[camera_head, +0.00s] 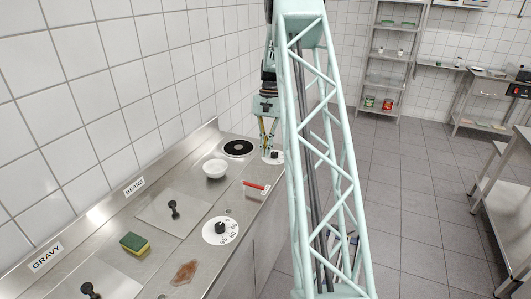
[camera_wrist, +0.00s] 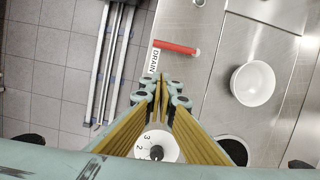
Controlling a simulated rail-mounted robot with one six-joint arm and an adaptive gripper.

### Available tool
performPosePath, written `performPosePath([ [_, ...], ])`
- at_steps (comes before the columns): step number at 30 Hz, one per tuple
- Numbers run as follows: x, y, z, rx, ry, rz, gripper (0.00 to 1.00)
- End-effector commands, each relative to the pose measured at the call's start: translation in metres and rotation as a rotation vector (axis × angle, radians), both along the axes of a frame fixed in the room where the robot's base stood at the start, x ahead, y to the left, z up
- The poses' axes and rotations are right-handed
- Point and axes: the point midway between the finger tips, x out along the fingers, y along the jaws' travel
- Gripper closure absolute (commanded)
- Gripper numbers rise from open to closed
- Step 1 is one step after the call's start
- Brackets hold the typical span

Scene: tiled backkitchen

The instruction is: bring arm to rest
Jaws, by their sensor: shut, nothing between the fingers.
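My gripper (camera_head: 267,140) hangs beside my lattice column in the head view, above the far end of the steel counter. In the wrist view the yellow fingers of my gripper (camera_wrist: 162,82) come together at the tips, with nothing between them. A white dial (camera_wrist: 166,145) with a black knob shows below the fingers in the wrist view. The same dial (camera_head: 273,157) is partly hidden behind my column in the head view. My arm is partly hidden by the column.
The counter holds a white bowl (camera_head: 215,169), a red-handled object (camera_head: 255,186), a sponge (camera_head: 134,243), a brown scrap (camera_head: 184,272), a larger dial (camera_head: 220,231) and knobbed lids (camera_head: 174,209). A tiled wall (camera_head: 150,80) bounds the left. Open floor (camera_head: 420,190) lies to the right.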

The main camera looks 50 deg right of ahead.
Motion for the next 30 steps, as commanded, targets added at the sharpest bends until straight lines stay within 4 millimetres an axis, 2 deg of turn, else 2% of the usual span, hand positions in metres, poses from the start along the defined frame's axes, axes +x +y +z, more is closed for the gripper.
performPosePath([
  [17,0.002,0.005,0.005,-0.003,-0.003,0.009,1.0],
  [23,0.007,0.025,0.025,-0.016,-0.015,0.043,1.0],
  [30,0.013,0.063,0.06,-0.039,-0.037,0.107,1.0],
])
